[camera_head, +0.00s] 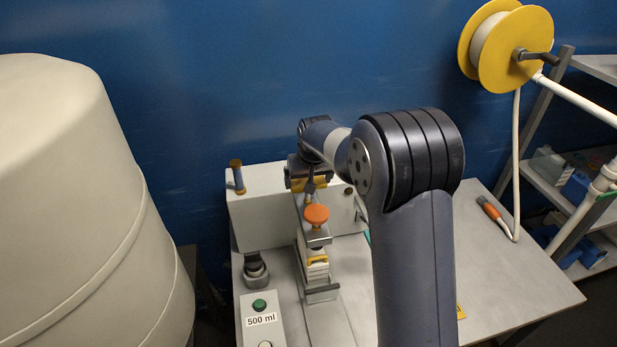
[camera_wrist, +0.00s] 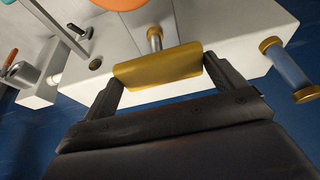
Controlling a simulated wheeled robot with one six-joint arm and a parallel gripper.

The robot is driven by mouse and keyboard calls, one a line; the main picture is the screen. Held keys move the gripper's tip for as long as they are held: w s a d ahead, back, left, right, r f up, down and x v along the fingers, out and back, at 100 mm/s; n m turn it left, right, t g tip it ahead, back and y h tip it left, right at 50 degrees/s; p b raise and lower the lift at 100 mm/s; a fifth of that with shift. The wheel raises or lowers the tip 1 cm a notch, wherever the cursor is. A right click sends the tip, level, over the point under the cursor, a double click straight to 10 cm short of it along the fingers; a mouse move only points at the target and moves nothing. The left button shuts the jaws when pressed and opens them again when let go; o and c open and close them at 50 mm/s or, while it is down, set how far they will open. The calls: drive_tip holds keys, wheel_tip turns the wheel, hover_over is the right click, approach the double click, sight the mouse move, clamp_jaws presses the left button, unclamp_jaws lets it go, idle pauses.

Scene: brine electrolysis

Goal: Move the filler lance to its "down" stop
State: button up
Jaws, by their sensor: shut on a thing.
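My gripper (camera_head: 308,173) is at the back of the bench, over the filling machine. In the wrist view its two dark fingers (camera_wrist: 160,70) are shut on the ends of a yellow bar handle (camera_wrist: 158,64). A short metal rod (camera_wrist: 154,38) joins the handle to the machine. The yellow handle also shows under the gripper in the head view (camera_head: 309,184); I take it as the filler lance's handle. The lance's tip and any "down" mark cannot be made out.
An orange knob (camera_head: 316,214) stands just in front of the gripper. A blue post with a brown cap (camera_head: 236,177) is left of it. A control box marked 500 ml (camera_head: 262,320) is in front. A big cream tank (camera_head: 85,200) fills the left. The bench's right side (camera_head: 510,280) is mostly clear.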

wheel_tip(320, 180, down, 2)
drive_tip(key=shift+f+b, duration=0.15)
drive_tip(key=shift+b, duration=0.3)
drive_tip(key=shift+s, duration=0.1)
drive_tip(key=o, duration=1.1)
drive_tip(key=a+b+v, duration=0.1)
drive_tip(key=b+v, duration=0.1)
drive_tip(key=v, duration=0.8)
drive_tip(key=shift+d+r, duration=0.45)
drive_tip(key=shift+s+f, duration=0.1)
